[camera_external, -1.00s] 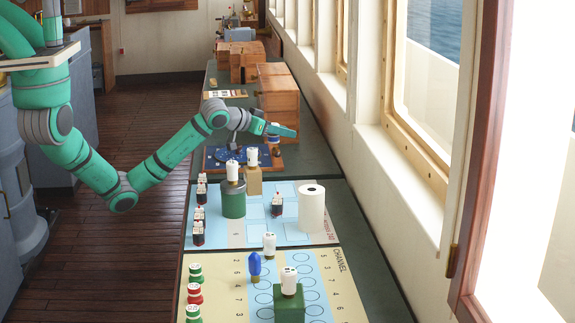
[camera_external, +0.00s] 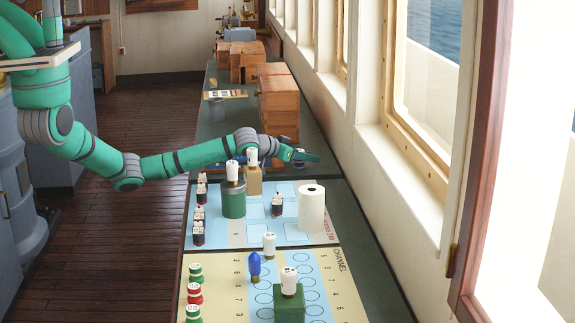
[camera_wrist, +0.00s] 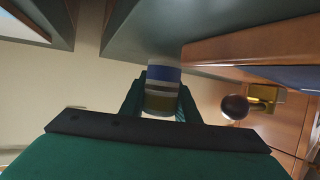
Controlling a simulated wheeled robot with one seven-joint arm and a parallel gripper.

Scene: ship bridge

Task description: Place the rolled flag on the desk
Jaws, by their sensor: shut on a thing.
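My gripper (camera_external: 300,155) is over the right part of the long dark-green desk (camera_external: 368,275), beyond the white roll. In the wrist view my gripper (camera_wrist: 161,108) is shut on a short banded cylinder (camera_wrist: 162,76), which looks like the rolled flag. Its bands are blue, pale, dark and olive. One end lies between the fingers and the blue end points away from the wrist. In the external view the flag is mostly hidden by my gripper, and I cannot tell its height above the desk.
A white roll (camera_external: 312,210), a green cylinder (camera_external: 233,203) and several small pieces stand on the light-blue board. A yellow channel board (camera_external: 215,285) lies nearer. Wooden boxes (camera_external: 278,105) stand behind my gripper. The wrist view shows a dark round knob (camera_wrist: 235,107) close to the right.

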